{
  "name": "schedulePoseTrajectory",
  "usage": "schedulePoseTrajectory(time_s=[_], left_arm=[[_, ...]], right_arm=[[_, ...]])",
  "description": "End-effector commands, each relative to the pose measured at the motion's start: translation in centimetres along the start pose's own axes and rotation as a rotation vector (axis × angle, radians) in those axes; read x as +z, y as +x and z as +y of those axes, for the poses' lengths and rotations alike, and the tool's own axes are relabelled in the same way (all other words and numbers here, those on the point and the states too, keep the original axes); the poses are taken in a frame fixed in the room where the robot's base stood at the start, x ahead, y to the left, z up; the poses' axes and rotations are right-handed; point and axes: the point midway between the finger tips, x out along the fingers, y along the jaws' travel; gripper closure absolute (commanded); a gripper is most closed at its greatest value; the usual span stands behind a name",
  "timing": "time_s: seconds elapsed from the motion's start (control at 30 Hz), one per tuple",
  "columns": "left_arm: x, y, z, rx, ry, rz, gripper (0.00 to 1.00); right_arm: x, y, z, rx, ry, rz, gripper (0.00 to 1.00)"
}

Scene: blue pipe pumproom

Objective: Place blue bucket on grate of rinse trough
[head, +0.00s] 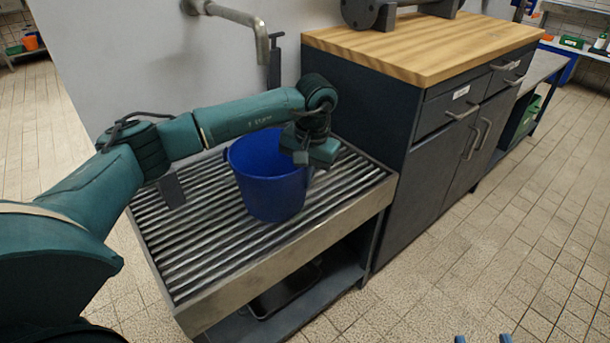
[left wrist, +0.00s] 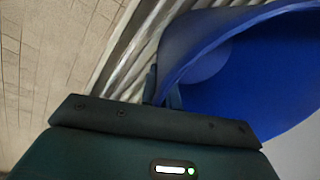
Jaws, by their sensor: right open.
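The blue bucket (head: 268,180) stands upright on the slatted metal grate (head: 190,240) of the rinse trough, near its back right. In the left wrist view the bucket (left wrist: 240,75) fills the upper right, its rim running down between my fingers. My left gripper (head: 303,163) reaches over the bucket at its right rim. In the left wrist view its two fingers (left wrist: 163,92) sit close together, one on each side of the bucket wall, shut on it. My right gripper (head: 482,339) shows only as two blue fingertips, apart and empty, at the bottom edge.
A dark cabinet (head: 395,150) with a wooden top (head: 430,48) stands right of the trough. A grey tap pipe (head: 240,20) hangs from the wall above. A dark tray (head: 285,290) lies on the shelf below. The tiled floor (head: 480,250) at right is clear.

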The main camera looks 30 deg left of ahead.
Motion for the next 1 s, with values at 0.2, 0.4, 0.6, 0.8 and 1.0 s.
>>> schedulePoseTrajectory(time_s=[0.2, 0.4, 0.6, 0.8, 1.0], left_arm=[[0.0, 0.1, 0.0, 0.0, -0.001, -0.001, 0.82], [0.0, 0.1, 0.0, 0.0, -0.001, -0.001, 0.76], [0.0, -0.6, -0.1, 0.0, -0.001, 0.0, 0.76], [-0.1, -4.1, -0.1, 0.0, 0.001, 0.003, 0.76], [-0.1, -8.4, -0.1, 0.0, 0.0, 0.004, 0.76]], right_arm=[[0.0, 0.0, 0.0, 0.0, -0.002, 0.005, 0.56], [0.0, 0.0, -0.1, -0.001, -0.001, 0.005, 0.56], [-0.2, 0.0, 0.0, -0.002, 0.003, -0.003, 0.56], [-0.1, -0.2, 0.3, 0.002, 0.024, -0.072, 0.56], [0.0, -0.4, 0.6, 0.006, 0.051, -0.149, 0.56]])
